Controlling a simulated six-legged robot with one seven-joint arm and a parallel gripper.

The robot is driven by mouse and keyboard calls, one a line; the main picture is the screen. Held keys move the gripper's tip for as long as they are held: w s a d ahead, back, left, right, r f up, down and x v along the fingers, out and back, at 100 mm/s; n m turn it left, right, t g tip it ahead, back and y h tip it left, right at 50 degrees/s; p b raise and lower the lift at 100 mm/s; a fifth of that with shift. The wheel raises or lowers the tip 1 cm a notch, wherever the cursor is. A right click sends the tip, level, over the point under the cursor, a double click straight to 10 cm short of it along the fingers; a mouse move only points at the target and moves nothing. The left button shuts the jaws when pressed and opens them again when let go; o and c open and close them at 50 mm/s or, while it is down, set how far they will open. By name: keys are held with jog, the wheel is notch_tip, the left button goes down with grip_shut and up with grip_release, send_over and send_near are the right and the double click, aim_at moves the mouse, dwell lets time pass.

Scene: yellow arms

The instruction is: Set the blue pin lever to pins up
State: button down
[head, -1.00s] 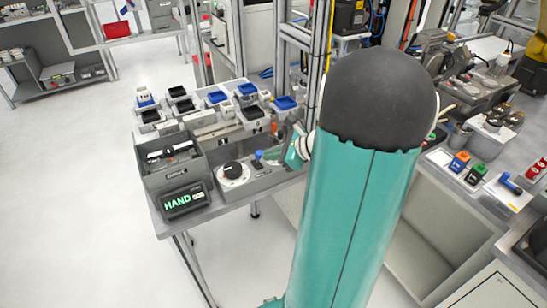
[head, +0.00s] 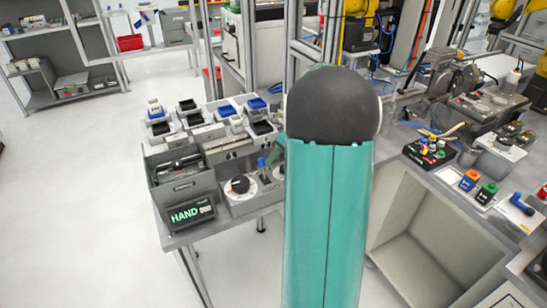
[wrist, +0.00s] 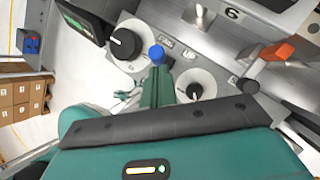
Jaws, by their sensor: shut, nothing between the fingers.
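The blue lever (head: 262,163) stands on the grey panel of the near table, beside a white dial with a black knob (head: 239,184). In the wrist view its round blue knob (wrist: 156,53) shows just beyond my gripper (wrist: 161,76), between two black dial knobs. My gripper is shut and empty, with its teal fingers pointing at the lever. The fingertips look very close to the blue knob; I cannot tell whether they touch. The lever's shaft is largely hidden behind the fingers. In the head view my arm hides most of the gripper.
A grey bin (head: 182,186) and a HAND display (head: 188,215) stand left of the dial. Several small trays fill the table behind. In the wrist view an orange-topped lever (wrist: 277,51) stands to the right. Another blue-handled lever (head: 521,204) lies on the right bench.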

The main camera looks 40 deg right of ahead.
jog(key=shift+r, duration=0.8)
jog(key=s+f+v, duration=0.1)
jog(key=s+v, duration=0.1)
jog(key=v, duration=1)
jog(key=shift+s+d, duration=0.2)
jog(key=shift+d, duration=0.35)
jog(key=shift+r, duration=0.1)
